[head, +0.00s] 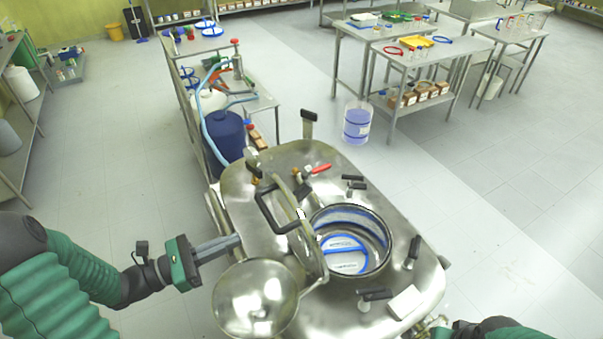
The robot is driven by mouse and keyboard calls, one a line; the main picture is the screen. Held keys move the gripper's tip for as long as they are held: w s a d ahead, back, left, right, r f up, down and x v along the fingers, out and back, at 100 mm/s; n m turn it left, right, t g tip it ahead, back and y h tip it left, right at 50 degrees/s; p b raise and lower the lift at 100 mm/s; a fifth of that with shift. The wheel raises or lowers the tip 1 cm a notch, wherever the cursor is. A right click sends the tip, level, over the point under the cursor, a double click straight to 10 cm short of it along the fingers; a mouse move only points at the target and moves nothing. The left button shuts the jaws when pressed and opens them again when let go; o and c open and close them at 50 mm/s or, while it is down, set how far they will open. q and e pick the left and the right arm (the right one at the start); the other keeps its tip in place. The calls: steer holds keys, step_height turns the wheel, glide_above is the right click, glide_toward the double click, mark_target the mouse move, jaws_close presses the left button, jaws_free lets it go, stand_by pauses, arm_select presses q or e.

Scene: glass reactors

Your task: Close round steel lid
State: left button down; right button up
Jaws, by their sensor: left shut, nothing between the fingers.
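The steel reactor top (240,190) has a round open mouth (385,262), with blue and white parts visible inside. A round, shiny steel lid (255,300) stands off the mouth, at its lower left. A curved steel rim and a black handle (262,208) rise at the mouth's left side; how they join the lid is unclear. My left gripper (238,241) is shut and empty, left of the handle and just above the lid in the picture. Its tips look close to the reactor's left edge; contact is unclear. Part of my right arm shows at bottom right, its gripper out of view.
A dark blue drum (224,135) and hoses are behind left. A clear vessel with blue liquid (357,122) is behind right.

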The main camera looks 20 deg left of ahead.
arm_select(q)
steer(key=a+r, duration=0.1)
steer(key=p, duration=0.2)
glide_toward(292, 206)
steer(key=shift+t, duration=0.4)
steer(key=x, duration=0.1)
steer(key=p+x, duration=0.1)
steer(key=x, duration=0.1)
steer(key=p+x, duration=0.1)
steer(key=x, duration=0.1)
steer(key=shift+w+f, duration=0.25)
steer(key=shift+w, duration=0.1)
steer(key=shift+w+d, duration=0.15)
steer(key=shift+w, duration=0.1)
steer(key=shift+w+d+p, duration=0.1)
steer(key=shift+d+p, duration=0.2)
steer(key=shift+d, duration=0.25)
arm_select(e)
steer(key=v, duration=0.2)
steer(key=d+v, duration=0.1)
steer(key=v, duration=0.2)
steer(key=shift+r, duration=0.1)
steer(key=shift+d, duration=0.1)
arm_select(q)
steer(key=shift+w+d, duration=0.1)
